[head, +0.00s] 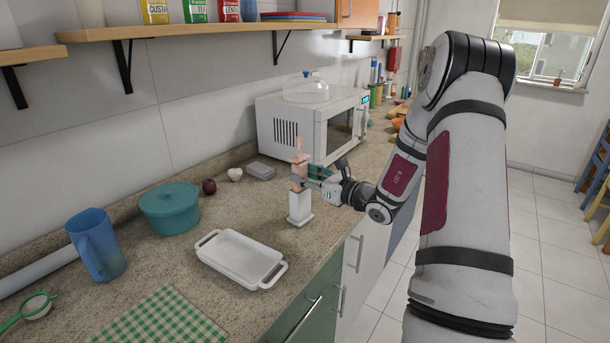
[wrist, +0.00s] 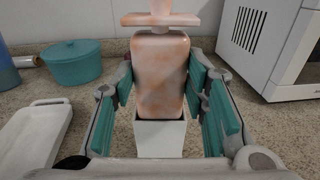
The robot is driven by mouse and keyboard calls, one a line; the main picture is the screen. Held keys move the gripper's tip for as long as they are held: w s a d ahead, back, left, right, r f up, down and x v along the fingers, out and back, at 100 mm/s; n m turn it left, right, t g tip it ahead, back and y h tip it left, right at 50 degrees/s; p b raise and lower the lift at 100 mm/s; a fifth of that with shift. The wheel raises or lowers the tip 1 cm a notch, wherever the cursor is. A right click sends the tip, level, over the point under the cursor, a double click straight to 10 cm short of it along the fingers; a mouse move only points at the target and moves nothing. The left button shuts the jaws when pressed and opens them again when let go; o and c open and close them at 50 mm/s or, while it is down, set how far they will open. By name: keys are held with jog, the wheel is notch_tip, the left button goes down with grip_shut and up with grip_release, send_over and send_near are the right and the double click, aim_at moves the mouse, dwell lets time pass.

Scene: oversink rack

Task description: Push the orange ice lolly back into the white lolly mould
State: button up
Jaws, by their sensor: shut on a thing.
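The orange ice lolly (head: 299,171) stands upright over the white lolly mould (head: 299,206) on the counter. In the wrist view the pale orange lolly (wrist: 161,75) has its lower end at the mouth of the white mould (wrist: 160,138), with most of its body above the rim. A crosspiece and a stick-like top rise above it. My gripper (wrist: 165,92) has its teal finger pads on both sides of the lolly and is shut on it. How deep the lolly's lower end sits inside the mould is hidden by the mould's wall.
A white microwave (head: 310,120) stands behind the mould. A white tray (head: 241,259), a teal pot (head: 170,208) and a blue jug (head: 95,245) are to the left. Bare counter surrounds the mould, and the counter's front edge is close on the right.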

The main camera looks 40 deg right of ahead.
jog(key=shift+f+b, duration=0.85)
jog(key=shift+f, duration=0.6)
jog(key=o, duration=1.3)
jog(key=shift+f, duration=0.1)
jog(key=shift+s, duration=0.15)
jog(key=v, duration=1.1)
jog(key=shift+s+d, duration=0.2)
jog(key=shift+s, duration=0.1)
